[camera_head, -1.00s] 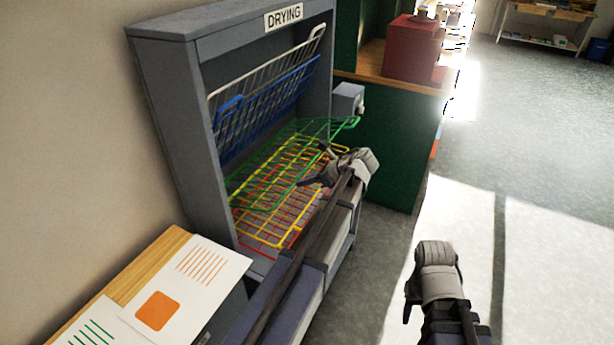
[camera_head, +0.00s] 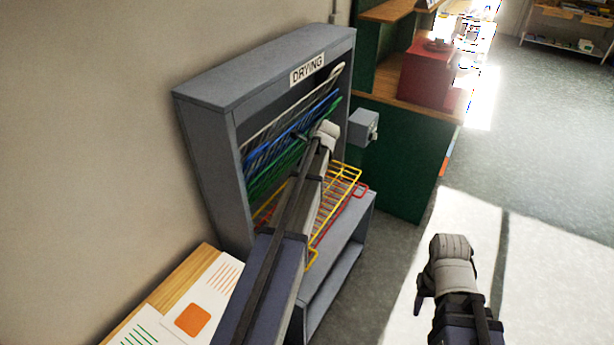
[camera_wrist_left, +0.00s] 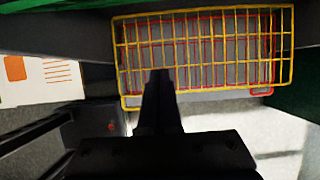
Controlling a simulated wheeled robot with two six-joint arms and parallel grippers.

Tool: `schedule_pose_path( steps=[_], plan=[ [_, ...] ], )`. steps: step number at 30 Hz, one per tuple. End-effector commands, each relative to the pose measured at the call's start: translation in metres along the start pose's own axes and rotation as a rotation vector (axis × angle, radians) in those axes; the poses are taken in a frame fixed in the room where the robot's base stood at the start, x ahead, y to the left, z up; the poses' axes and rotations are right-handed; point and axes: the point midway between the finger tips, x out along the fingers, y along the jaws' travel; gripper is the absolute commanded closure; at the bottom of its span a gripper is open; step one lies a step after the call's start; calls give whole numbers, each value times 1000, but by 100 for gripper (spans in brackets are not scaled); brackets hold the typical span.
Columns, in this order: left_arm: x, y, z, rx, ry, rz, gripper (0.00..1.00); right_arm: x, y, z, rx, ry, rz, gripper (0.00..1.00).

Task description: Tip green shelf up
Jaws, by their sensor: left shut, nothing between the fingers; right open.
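The green wire shelf (camera_head: 262,183) is tipped up in the drying rack (camera_head: 212,150), sloping close below the raised blue shelf (camera_head: 275,150). My left gripper (camera_head: 300,136) is shut and empty at the upper part of the green shelf; whether it touches cannot be told. In the left wrist view its shut fingers (camera_wrist_left: 160,78) lie over the lowered yellow shelf (camera_wrist_left: 205,42). A green strip (camera_wrist_left: 60,11) crosses the top of that view. My left arm hides part of the shelves. My right gripper (camera_head: 419,304) is open and empty, away from the rack.
A white shelf (camera_head: 310,105) is raised above the blue one. A red shelf (camera_head: 362,190) lies below the yellow one. A table with printed sheets (camera_head: 190,320) stands at lower left. A green cabinet (camera_head: 400,165) with a red box (camera_head: 428,75) is beyond the rack.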

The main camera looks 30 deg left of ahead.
Motion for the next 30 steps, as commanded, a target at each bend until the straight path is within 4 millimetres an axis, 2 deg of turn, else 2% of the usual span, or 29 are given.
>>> schedule_pose_path(
  steps=[1,3,12,30],
  plan=[
    [-6,-1,8,-1,6,0,100,-9,1,0,0,0,0,52],
    [-7,-1,14,0,10,-1,100,-13,1,1,0,0,0,52],
    [-10,0,31,1,9,-2,100,-23,2,1,0,0,0,52],
    [-10,0,33,1,9,-1,100,-23,2,1,0,0,0,52]
  ],
)
